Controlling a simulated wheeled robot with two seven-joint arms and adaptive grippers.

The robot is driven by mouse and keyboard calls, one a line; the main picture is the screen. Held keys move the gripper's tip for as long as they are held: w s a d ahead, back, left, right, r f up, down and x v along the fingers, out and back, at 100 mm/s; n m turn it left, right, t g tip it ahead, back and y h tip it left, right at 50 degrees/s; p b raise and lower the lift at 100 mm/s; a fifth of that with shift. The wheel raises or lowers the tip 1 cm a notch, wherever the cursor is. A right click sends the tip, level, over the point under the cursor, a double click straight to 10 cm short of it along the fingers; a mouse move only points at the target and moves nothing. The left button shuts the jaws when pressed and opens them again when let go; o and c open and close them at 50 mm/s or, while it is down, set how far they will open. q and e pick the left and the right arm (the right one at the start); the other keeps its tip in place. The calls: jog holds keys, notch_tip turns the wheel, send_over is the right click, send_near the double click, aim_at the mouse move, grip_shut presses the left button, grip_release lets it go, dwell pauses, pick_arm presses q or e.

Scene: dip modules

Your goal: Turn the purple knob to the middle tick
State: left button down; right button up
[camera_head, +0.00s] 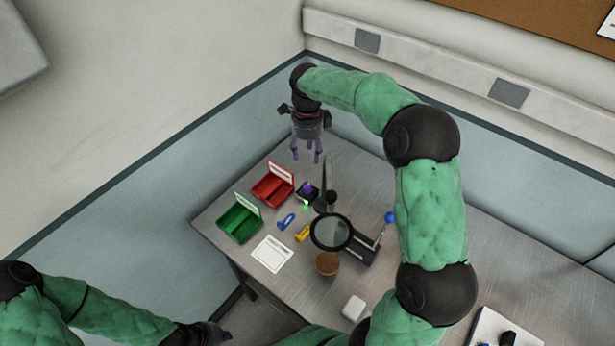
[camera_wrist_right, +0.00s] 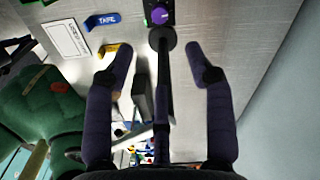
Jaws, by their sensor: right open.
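The purple knob (camera_head: 307,187) sits on a small black box (camera_head: 313,197) on the table, beside the red tray. A small green glow shows beside the box; the ticks are too small to read. My right gripper (camera_head: 306,157) is open and empty, above the table's back edge and apart from the knob. In the wrist view its fingers (camera_wrist_right: 160,70) are spread wide, with the knob beyond the tips. My left gripper (camera_head: 222,334) is low at the bottom left, far from the knob; its jaws are unclear.
A magnifier (camera_head: 331,232) on a dark stand is close to the black box. A red tray (camera_head: 257,191), a green tray (camera_head: 227,222), a blue tape piece (camera_head: 286,221), a yellow piece (camera_head: 303,234) and a white card (camera_head: 272,254) lie nearby. Walls border the table's back.

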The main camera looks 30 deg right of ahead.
aim_at(308, 186)
notch_tip(308, 186, down, 16)
jog(key=n, duration=1.3)
jog(key=shift+f+n+b, duration=0.1)
jog(key=shift+n+b, duration=0.3)
grip_shut()
